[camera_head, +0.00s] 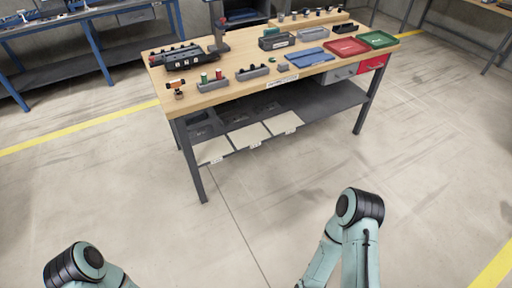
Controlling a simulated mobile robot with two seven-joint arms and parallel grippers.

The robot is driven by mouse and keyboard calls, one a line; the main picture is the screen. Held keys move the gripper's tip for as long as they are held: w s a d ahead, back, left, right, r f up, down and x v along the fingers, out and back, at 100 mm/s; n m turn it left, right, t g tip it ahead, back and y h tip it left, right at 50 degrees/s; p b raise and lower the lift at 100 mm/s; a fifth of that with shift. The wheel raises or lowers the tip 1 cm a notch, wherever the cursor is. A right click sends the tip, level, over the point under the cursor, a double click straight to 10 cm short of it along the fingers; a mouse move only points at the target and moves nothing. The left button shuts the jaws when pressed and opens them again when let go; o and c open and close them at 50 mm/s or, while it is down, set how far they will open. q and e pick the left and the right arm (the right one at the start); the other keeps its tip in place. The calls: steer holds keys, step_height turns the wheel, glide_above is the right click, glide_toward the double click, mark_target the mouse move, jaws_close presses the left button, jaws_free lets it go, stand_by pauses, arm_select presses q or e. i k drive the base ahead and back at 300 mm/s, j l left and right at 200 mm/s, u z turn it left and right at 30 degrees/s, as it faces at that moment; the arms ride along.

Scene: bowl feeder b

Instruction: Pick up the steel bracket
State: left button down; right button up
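I cannot make out the steel bracket for certain. Several small parts lie on the wooden-topped workbench (222,94), too small to tell apart, and a bracket may be among them. A small grey piece (283,68) lies near the bench's front edge, but I cannot tell what it is. Neither of my grippers is in view. Only upper parts of my two arms show at the bottom edge, well apart from the bench.
On the bench are a red tray (346,47), a green tray (377,40), a blue mat (309,57), grey holders (252,73) and a dark fixture (183,58). A lower shelf holds pale panels (248,136). Open concrete floor lies between me and the bench.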

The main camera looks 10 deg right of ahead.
mark_target(199, 50)
steer(key=z, duration=0.25)
steer(key=i+j+z, duration=0.25)
steer(key=z, duration=0.15)
steer(key=i+j+z, duration=0.2)
steer(key=j+z, duration=0.25)
